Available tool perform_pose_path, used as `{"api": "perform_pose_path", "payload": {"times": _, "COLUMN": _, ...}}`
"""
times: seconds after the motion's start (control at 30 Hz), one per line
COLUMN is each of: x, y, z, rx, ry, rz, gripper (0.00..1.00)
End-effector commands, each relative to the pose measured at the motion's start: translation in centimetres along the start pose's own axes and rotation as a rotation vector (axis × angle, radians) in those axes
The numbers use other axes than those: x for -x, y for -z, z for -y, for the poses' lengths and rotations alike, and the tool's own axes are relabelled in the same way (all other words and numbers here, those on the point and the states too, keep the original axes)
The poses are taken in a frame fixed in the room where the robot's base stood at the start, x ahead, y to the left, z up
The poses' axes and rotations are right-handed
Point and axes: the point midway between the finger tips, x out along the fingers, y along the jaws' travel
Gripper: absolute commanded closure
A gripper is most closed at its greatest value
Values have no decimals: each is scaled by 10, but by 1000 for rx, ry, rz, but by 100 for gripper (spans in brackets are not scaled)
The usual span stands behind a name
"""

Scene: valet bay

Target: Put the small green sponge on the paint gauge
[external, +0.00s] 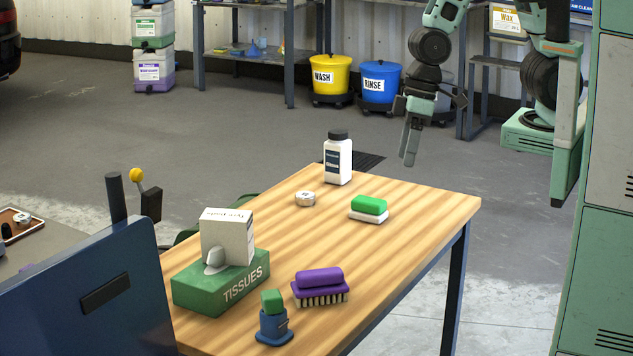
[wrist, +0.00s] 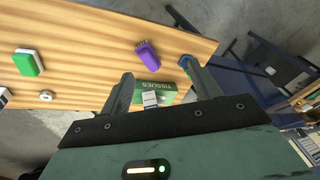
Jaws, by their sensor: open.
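A small green block (external: 272,301), which looks like the small green sponge, sits on top of a blue upright device with a flared foot (external: 273,328) at the table's near end. The blue device may be the paint gauge; I cannot read a label on it. In the wrist view the blue device (wrist: 185,62) is partly hidden by a finger. A larger green-and-white sponge (external: 369,206) lies farther back, also in the wrist view (wrist: 28,63). My gripper (external: 409,158) is open and empty, raised beyond the table's far edge; its fingers also show in the wrist view (wrist: 158,75).
The wooden table (external: 420,215) also holds a purple brush (external: 320,280), a green tissue box (external: 200,293) with a white box (external: 228,235) on it, a round tin (external: 305,199) and a white bottle (external: 338,163). A blue panel (external: 90,290) stands at left. The table's right side is clear.

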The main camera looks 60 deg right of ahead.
Motion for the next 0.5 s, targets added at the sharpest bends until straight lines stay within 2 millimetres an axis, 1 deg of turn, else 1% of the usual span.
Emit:
{"api": "perform_pose_path", "payload": {"times": 0.03, "x": 21, "y": -11, "z": -8, "rx": 21, "ry": -7, "rz": 20, "gripper": 37}}
{"api": "perform_pose_path", "payload": {"times": 0.1, "x": 43, "y": -30, "z": -16, "rx": 58, "ry": -25, "rz": 67, "gripper": 37}}
{"api": "perform_pose_path", "payload": {"times": 0.2, "x": 65, "y": -53, "z": -27, "rx": 102, "ry": -54, "rz": 121, "gripper": 37}}
{"api": "perform_pose_path", "payload": {"times": 0.33, "x": 80, "y": -72, "z": -35, "rx": 132, "ry": -82, "rz": 166, "gripper": 37}}
{"api": "perform_pose_path", "payload": {"times": 0.4, "x": 84, "y": -77, "z": -37, "rx": 140, "ry": -90, "rz": 179, "gripper": 37}}
{"api": "perform_pose_path", "payload": {"times": 0.5, "x": 85, "y": -79, "z": -37, "rx": 143, "ry": -92, "rz": 185, "gripper": 37}}
